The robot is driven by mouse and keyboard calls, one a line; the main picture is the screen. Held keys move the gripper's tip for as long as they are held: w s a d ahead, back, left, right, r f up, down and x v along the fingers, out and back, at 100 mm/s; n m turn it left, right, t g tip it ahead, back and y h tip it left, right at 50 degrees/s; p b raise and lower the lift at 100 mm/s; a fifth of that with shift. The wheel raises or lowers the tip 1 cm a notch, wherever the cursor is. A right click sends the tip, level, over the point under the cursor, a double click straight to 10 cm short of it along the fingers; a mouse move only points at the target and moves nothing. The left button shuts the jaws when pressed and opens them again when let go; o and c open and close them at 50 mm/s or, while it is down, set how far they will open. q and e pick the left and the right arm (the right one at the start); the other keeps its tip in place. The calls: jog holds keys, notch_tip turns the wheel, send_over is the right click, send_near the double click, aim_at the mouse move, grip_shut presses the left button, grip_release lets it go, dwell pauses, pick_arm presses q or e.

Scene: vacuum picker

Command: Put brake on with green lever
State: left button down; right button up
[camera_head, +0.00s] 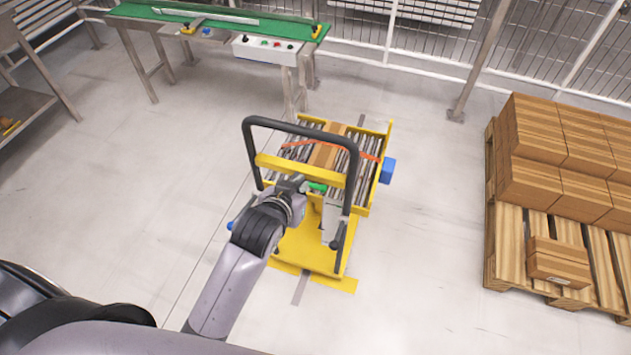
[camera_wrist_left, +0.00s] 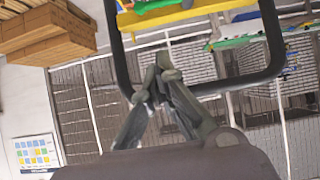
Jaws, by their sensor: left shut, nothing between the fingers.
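The green lever (camera_head: 317,187) shows as a small green piece just under the yellow crossbar (camera_head: 300,169) of a yellow cart (camera_head: 310,247). My left gripper (camera_head: 302,182) is at the cart's near side, just left of the lever. Whether they touch cannot be told. In the left wrist view the left gripper (camera_wrist_left: 160,72) is shut and empty, inside the opening of the cart's black handle (camera_wrist_left: 122,60). A green piece (camera_wrist_left: 152,5) at that view's top edge, by a yellow bar, may be the lever. My right gripper is not in view.
The cart's roller top carries a brown box (camera_head: 327,153). A black handle (camera_head: 297,128) arches over its near side. A green conveyor table (camera_head: 215,22) stands behind. A pallet (camera_head: 512,245) with stacked boxes stands right. The floor between cart and pallet is clear.

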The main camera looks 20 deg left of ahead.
pick_arm(q)
jog(key=p, duration=0.1)
send_over(310, 183)
jog(key=s+d, duration=0.2)
jog(key=s, duration=0.1)
notch_tip(310, 183, down, 5)
jog(key=f, duration=0.2)
jog(key=w+f, duration=0.1)
jog(key=f, duration=0.1)
jog(key=shift+w+a+f+p, duration=0.1)
jog(key=shift+a+f+p, duration=0.15)
jog(key=shift+p, duration=0.15)
jog(key=shift+a, duration=0.1)
